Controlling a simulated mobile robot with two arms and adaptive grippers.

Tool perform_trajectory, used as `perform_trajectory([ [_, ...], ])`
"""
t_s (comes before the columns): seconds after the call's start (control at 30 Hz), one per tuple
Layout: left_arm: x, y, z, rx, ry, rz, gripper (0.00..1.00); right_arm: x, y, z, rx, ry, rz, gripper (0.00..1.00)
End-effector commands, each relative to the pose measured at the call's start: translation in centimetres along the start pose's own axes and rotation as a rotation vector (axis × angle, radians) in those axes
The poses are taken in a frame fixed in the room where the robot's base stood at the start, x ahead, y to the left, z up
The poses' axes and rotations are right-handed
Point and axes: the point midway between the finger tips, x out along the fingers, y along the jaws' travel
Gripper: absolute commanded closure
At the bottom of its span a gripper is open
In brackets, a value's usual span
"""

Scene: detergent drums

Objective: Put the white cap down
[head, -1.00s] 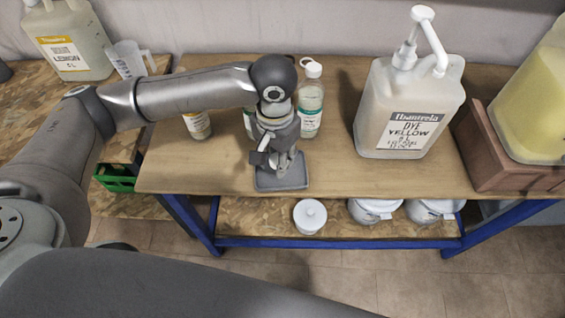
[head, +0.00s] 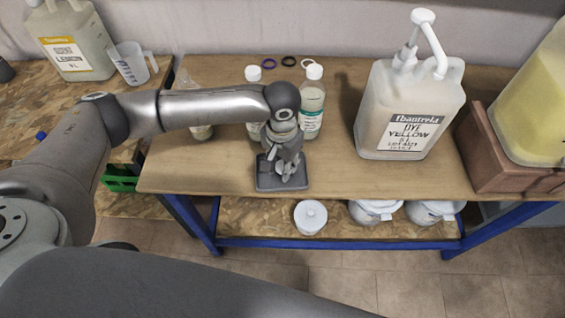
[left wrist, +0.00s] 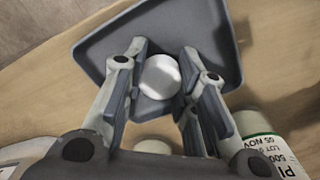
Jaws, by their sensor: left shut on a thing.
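The white cap (left wrist: 160,77) shows in the left wrist view as a small round disc between the two fingers of my left gripper (head: 282,178). The gripper is shut on it, over a shallow grey tray (head: 264,184). The tray's raised rim also shows in the left wrist view (left wrist: 225,35). In the head view the fingers hide the cap. I cannot tell whether the cap touches the tray floor. My right gripper is not in view.
Behind my arm stand two white-capped bottles (head: 312,110) and a partly hidden bottle (head: 201,132). Several rings (head: 289,61) lie at the back. A pump jug (head: 400,110) stands right of the tray. The wooden table (head: 345,178) is clear between them.

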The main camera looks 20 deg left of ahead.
Motion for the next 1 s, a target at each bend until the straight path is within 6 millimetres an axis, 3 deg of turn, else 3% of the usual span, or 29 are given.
perform_trajectory([
  [0.4,1.4,0.1,0.2,0.001,-0.006,0.002,0.97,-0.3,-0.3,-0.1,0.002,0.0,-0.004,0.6],
  [0.43,1.4,0.1,0.3,0.001,-0.007,0.002,0.7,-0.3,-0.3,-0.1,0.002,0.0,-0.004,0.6],
  [0.57,1.5,0.1,0.3,0.001,-0.008,0.002,0.53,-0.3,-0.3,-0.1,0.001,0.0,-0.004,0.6],
  [1.0,1.4,0.1,0.4,0.001,-0.011,0.0,0.52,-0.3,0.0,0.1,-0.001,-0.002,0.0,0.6],
])
